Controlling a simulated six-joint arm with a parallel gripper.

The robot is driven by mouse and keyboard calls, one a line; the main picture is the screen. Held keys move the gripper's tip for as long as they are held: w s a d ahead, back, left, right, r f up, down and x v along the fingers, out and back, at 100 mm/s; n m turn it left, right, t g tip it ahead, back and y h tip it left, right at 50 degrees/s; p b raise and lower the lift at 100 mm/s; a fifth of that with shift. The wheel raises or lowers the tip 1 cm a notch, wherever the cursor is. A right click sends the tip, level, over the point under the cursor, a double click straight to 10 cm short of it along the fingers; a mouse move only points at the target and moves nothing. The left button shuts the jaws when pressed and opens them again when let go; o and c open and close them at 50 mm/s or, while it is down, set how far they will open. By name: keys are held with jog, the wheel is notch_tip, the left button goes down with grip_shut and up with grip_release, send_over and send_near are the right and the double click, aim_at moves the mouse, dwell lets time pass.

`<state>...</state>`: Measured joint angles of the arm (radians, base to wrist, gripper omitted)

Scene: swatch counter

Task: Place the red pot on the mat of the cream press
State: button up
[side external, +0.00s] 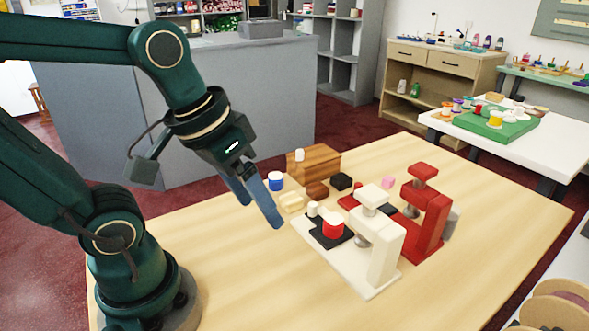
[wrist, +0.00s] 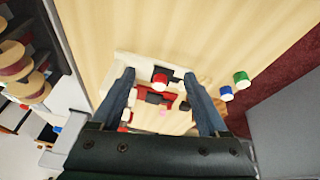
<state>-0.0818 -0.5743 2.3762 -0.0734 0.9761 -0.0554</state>
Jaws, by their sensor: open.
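The cream press (side external: 384,252) stands on the wooden table with its long flat base toward the left. A black mat (side external: 318,238) lies on that base. The red pot (side external: 333,228) stands upright on the black mat, just left of the press's upright. It also shows in the wrist view (wrist: 160,81), between the fingers in the picture. My gripper (side external: 261,214) is open and empty, above the table to the left of the pot and clear of it. The fingers show in the wrist view (wrist: 159,74) with nothing held between them.
A red press (side external: 430,215) stands close behind the cream one. A blue pot (side external: 275,181) and a wooden block (side external: 318,160) sit behind my gripper. A green pot (wrist: 241,78) shows in the wrist view. Small blocks lie between. The table's front is clear.

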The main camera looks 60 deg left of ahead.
jog(key=shift+s+f+m+t, duration=0.15)
jog(key=shift+s+m+t, duration=0.55)
jog(key=shift+m, duration=0.3)
